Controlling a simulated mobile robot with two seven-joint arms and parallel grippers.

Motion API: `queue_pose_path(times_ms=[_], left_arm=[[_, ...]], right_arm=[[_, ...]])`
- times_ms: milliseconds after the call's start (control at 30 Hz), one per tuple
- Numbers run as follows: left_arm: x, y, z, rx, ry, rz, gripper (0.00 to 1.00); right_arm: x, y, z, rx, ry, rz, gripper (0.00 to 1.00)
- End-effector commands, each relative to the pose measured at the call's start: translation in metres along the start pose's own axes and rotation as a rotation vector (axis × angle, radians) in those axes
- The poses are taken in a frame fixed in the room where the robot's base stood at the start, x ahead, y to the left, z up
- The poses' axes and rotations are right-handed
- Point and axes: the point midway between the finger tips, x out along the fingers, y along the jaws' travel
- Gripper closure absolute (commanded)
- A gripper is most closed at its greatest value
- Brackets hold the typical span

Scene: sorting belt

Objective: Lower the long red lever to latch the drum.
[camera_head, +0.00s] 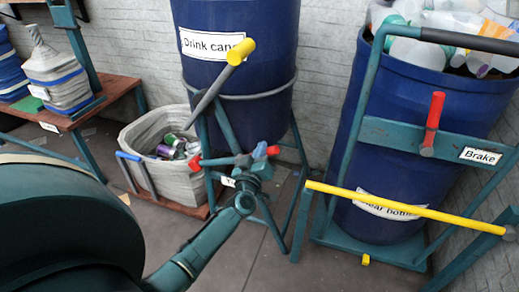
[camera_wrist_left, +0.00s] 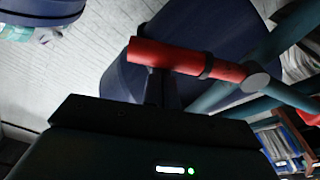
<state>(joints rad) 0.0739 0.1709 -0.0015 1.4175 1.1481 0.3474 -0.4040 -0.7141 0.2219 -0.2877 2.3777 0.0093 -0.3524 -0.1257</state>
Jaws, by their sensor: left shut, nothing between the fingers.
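The blue drink cans drum (camera_head: 240,75) hangs in a teal stand. A lever with a red grip (camera_head: 195,161) runs roughly level at its lower front; a second red end (camera_head: 273,150) shows at right. My left gripper (camera_head: 243,164) is shut and empty, close to this lever. In the left wrist view a red bar (camera_wrist_left: 175,57) with a dark band and a round grey cap crosses just beyond the dark fingers (camera_wrist_left: 162,90). The fingers are small and dark, so I cannot tell whether they touch it. My right gripper is out of view.
A grey rod with a yellow knob (camera_head: 241,51) slants above the lever. A pale bin of cans (camera_head: 150,130) stands at left. At right are the clear bottle drum (camera_head: 385,110), a red brake handle (camera_head: 434,118) and a yellow bar (camera_head: 400,208).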

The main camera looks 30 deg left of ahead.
Motion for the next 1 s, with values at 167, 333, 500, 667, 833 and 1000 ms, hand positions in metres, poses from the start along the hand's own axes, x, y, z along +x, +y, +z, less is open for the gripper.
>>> queue_pose_path(times_ms=[167, 333, 500, 667, 833, 1000], left_arm=[[0.0, 0.0, 0.001, 0.004, 0.0, 0.001, 1.0], [-0.001, 0.001, 0.004, 0.038, 0.0, 0.006, 1.0], [-0.001, 0.001, 0.007, 0.064, -0.001, 0.009, 1.0], [-0.002, 0.002, 0.012, 0.105, -0.001, 0.015, 1.0], [-0.003, 0.003, 0.021, 0.192, -0.001, 0.027, 1.0], [-0.005, 0.002, 0.037, 0.331, -0.002, 0.047, 1.0]], right_arm=[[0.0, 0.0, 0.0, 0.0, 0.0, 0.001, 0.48], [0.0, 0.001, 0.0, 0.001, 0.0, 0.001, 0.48], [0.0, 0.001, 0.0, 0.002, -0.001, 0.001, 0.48], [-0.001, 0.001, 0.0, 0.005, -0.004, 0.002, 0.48], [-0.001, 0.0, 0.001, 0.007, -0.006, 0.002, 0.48], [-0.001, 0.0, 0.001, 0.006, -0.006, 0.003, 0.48]])
